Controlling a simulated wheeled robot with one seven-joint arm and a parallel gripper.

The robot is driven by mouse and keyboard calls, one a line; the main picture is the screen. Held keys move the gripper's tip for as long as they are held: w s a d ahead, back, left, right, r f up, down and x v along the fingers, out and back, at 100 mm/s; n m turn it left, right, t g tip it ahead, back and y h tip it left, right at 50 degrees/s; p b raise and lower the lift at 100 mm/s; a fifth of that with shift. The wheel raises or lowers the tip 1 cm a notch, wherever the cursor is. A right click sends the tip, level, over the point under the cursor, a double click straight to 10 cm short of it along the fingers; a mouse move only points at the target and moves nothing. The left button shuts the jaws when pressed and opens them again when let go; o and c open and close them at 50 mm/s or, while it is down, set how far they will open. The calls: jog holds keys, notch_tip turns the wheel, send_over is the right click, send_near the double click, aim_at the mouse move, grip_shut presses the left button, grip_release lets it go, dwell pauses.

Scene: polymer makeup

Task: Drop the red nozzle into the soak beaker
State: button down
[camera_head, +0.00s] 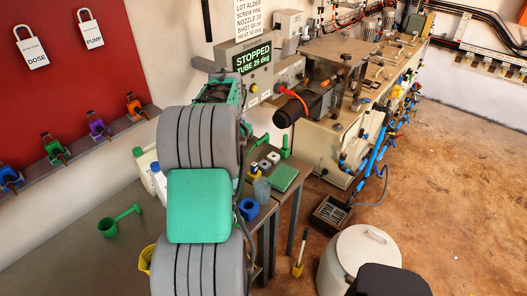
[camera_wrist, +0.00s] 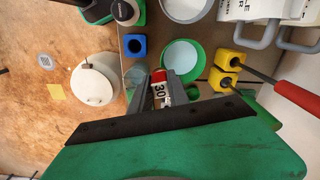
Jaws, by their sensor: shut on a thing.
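The red nozzle (camera_wrist: 159,76), with a white band marked 30, sits between the fingers of my gripper (camera_wrist: 161,86) in the wrist view. My gripper is shut on it. A clear beaker (camera_wrist: 135,75), which looks like the soak beaker, is just left of the fingers in that view. In the head view a clear beaker (camera_head: 261,190) stands on the bench, right of my arm. The nozzle appears beside the beaker's opening, not over its middle; its height above it is unclear. My arm hides the gripper and nozzle in the head view.
A blue block (camera_wrist: 135,46) with a hole stands by the beaker. A green-rimmed container (camera_wrist: 184,60) and yellow blocks (camera_wrist: 222,72) are to the right, with a red-handled tool (camera_wrist: 296,103). A green pad (camera_head: 284,178) lies behind the beaker. The bench edge is near.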

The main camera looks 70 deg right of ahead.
jog(key=s+d+m, duration=0.3)
jog(key=s+d, duration=0.1)
jog(key=s, duration=0.5)
notch_tip(320, 180, down, 7)
jog(key=b, duration=0.3)
jog(key=shift+s, duration=0.4)
jog(key=shift+r, duration=0.15)
jog(key=c, duration=1.2)
grip_release()
jog(key=shift+o, duration=0.2)
notch_tip(320, 180, up, 8)
jog(key=b, duration=0.2)
